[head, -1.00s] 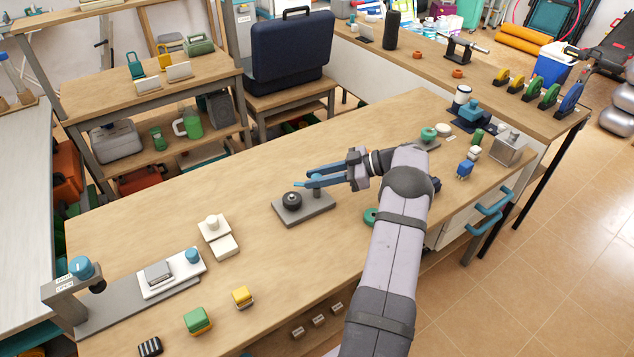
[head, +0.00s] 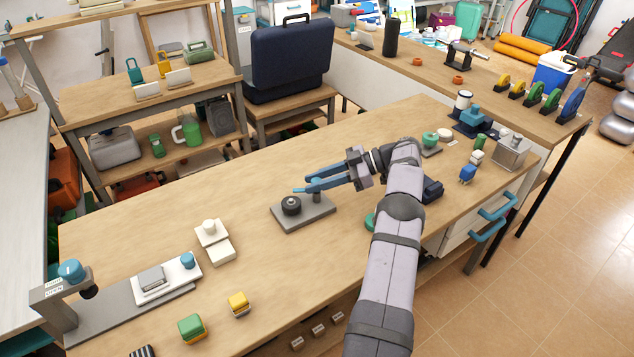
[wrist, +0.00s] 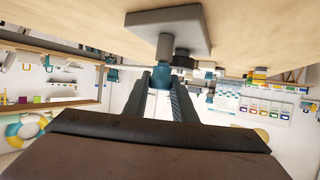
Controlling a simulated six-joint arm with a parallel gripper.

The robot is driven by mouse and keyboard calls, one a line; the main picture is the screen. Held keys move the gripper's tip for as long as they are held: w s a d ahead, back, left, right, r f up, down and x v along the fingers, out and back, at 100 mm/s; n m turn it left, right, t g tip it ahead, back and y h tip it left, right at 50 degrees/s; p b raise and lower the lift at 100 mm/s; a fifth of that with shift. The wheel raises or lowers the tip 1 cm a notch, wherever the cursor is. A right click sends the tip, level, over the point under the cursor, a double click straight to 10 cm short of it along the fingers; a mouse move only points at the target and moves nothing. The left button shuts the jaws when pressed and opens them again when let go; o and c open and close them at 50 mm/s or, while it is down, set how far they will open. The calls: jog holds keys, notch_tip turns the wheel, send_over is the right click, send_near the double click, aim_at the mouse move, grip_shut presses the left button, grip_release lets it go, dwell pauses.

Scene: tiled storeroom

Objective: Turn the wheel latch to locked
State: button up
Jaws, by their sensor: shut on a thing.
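The grey base plate (head: 305,213) lies on the long wooden bench, with a dark round knob (head: 291,205) on its left part and a short grey post (head: 317,197) to the right. I take this fixture to be the wheel latch; I read no lock marking on it. My gripper (head: 309,188) reaches in from the right, just above the post. In the wrist view, my gripper (wrist: 161,82) is shut on a small teal part (wrist: 161,76) at the end of the post. The fingers hide much of that part. The knob is beside the fingers, apart from them.
A stand with a blue knob and small labels (head: 62,293) is at the bench's left end. White blocks (head: 214,240) and green and yellow blocks (head: 192,328) lie nearer. Several small items crowd the right end. The bench behind the plate is clear.

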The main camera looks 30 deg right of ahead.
aim_at(316, 180)
jog(key=o, duration=1)
jog(key=shift+o, duration=0.2)
jog(key=shift+r, duration=0.15)
notch_tip(316, 180, up, 10)
jog(key=shift+f, duration=0.1)
